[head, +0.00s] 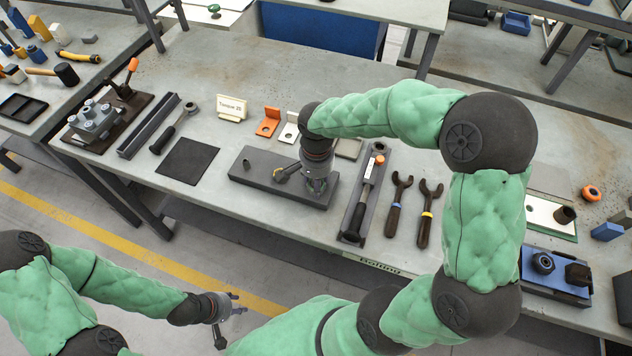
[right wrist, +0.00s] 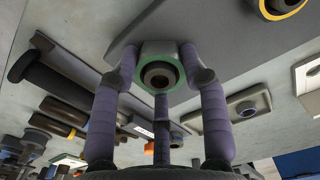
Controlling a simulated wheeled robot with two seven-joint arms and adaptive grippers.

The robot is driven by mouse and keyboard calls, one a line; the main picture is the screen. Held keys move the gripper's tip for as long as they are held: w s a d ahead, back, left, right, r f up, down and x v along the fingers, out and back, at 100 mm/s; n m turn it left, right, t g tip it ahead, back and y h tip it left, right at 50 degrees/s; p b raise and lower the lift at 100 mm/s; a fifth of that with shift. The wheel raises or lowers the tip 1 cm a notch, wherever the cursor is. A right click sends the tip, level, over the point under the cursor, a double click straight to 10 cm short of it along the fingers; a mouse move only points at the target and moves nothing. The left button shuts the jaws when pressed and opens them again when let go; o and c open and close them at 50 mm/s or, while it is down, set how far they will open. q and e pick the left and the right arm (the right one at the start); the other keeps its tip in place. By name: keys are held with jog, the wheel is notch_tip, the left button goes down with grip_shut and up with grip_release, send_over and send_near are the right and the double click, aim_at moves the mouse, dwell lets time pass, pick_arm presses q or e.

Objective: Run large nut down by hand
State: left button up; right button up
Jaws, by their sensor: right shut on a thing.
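The large nut (right wrist: 183,55) is grey with a green ring around a dark threaded centre, seen in the right wrist view. My right gripper (head: 317,184) is low over the right end of a dark grey block (head: 262,177). In the right wrist view its purple fingers (right wrist: 160,85) stand around the nut and are shut on it. The gripper hides the nut in the head view, and how far down it sits cannot be told. My left gripper (head: 237,302) is open and empty, in front of the bench and away from the block.
Right of the block lie a tray with a long tool (head: 366,190) and two open-ended wrenches (head: 398,205) (head: 430,213). A black mat (head: 188,160) lies left. An orange bracket (head: 268,122) and a label stand (head: 232,108) are behind. A blue fixture (head: 553,275) is far right.

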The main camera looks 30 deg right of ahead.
jog(key=shift+w+d+r+m, duration=0.25)
jog(key=shift+w+r+m, duration=0.05)
jog(key=o, duration=1.3)
jog(key=shift+o, duration=0.2)
jog(key=shift+f, duration=0.15)
jog(key=shift+s, duration=0.15)
